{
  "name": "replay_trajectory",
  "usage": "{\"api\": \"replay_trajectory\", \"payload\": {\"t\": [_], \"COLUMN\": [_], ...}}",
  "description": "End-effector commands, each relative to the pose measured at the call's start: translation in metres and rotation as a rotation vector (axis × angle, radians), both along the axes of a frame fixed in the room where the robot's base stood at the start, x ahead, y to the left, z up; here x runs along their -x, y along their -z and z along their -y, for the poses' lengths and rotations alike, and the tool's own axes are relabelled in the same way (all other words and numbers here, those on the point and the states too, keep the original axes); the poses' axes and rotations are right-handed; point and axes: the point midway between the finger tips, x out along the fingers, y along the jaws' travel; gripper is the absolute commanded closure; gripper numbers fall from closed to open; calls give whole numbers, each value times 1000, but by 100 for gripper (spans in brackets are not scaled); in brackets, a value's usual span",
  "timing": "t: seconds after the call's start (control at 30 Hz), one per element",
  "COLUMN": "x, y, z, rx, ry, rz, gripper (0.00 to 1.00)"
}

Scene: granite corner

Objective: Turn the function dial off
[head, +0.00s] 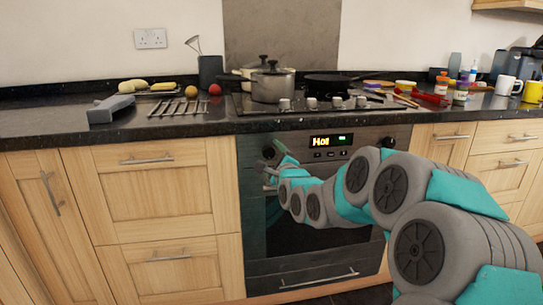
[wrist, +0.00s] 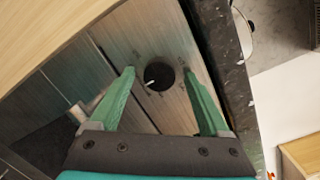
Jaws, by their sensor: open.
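The dark round dial (head: 268,152) is on the left of the oven's control panel, partly hidden by my gripper (head: 276,160) in the head view. The dial also shows in the wrist view (wrist: 160,78), with a small white pointer mark and faint marks around it on the panel. My gripper (wrist: 158,72) is open, with one green finger on each side of the dial and visible gaps to it. A second dark dial (head: 387,142) is on the right of the panel. The display (head: 331,140) between them reads "Hot".
The dark worktop (head: 60,120) overhangs above the panel. Pots (head: 272,86) and a pan (head: 335,84) stand on the hob. Wooden cupboards (head: 155,185) flank the oven.

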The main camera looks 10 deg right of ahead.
Motion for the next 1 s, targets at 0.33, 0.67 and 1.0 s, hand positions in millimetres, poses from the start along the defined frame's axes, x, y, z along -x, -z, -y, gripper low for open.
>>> {"api": "replay_trajectory", "payload": {"t": [0.33, 0.67, 1.0], "x": [0, 0, 0], "y": [0, 1, 1], "z": [0, 0, 0], "rx": [0, 0, 0], "ry": [0, 0, 0], "rz": [-1, -1, -2], "gripper": [35, 73, 100]}}
